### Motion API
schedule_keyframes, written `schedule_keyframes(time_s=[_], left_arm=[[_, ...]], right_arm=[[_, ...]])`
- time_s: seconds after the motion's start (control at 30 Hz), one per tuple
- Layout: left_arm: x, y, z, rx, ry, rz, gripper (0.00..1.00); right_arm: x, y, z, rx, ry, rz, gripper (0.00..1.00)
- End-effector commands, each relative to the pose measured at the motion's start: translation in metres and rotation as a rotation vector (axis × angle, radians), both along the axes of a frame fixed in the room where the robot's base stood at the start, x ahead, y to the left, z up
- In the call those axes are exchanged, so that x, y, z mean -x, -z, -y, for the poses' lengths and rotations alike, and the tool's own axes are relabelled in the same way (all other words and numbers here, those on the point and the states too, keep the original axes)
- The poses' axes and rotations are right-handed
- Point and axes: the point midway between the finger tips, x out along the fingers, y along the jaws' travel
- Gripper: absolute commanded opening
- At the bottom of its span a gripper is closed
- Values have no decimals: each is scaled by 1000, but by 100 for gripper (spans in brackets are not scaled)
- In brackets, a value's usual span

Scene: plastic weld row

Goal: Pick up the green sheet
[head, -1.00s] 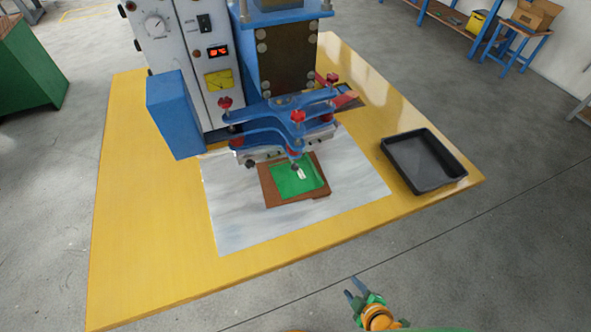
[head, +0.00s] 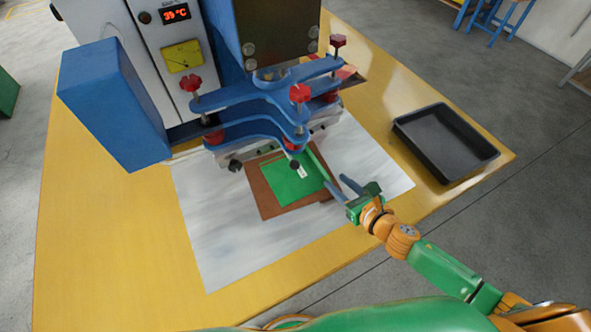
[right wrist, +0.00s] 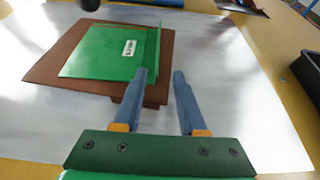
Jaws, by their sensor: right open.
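The green sheet (head: 287,187) lies on a brown board (head: 263,207) under the front of the blue press. In the right wrist view the green sheet (right wrist: 100,52) carries a small white label and has a raised strip along its right edge. My right gripper (head: 339,183) is open and empty, just to the right of the sheet and board. In the right wrist view its two blue fingers (right wrist: 160,78) point toward the sheet's near right corner, apart from each other. The press partly hides the sheet's far edge in the head view. My left gripper is not in view.
The blue press (head: 262,105) with red knobs stands over the far side of the sheet. A white mat (head: 225,250) lies under the board on the yellow table (head: 90,250). A black tray (head: 446,143) sits at the right. The table's front left is clear.

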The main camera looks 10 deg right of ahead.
Motion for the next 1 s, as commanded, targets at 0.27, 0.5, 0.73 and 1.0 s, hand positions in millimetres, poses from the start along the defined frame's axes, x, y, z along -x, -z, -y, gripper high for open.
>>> schedule_keyframes(time_s=[0.27,0.5,0.73,1.0], left_arm=[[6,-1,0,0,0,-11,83],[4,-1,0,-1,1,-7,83],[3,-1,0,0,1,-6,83],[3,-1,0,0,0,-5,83]], right_arm=[[-44,11,-19,-3,1,0,41],[-46,12,-20,-3,-1,-1,41],[-46,12,-20,-4,0,-2,0],[-46,12,-20,-4,0,-2,0]])
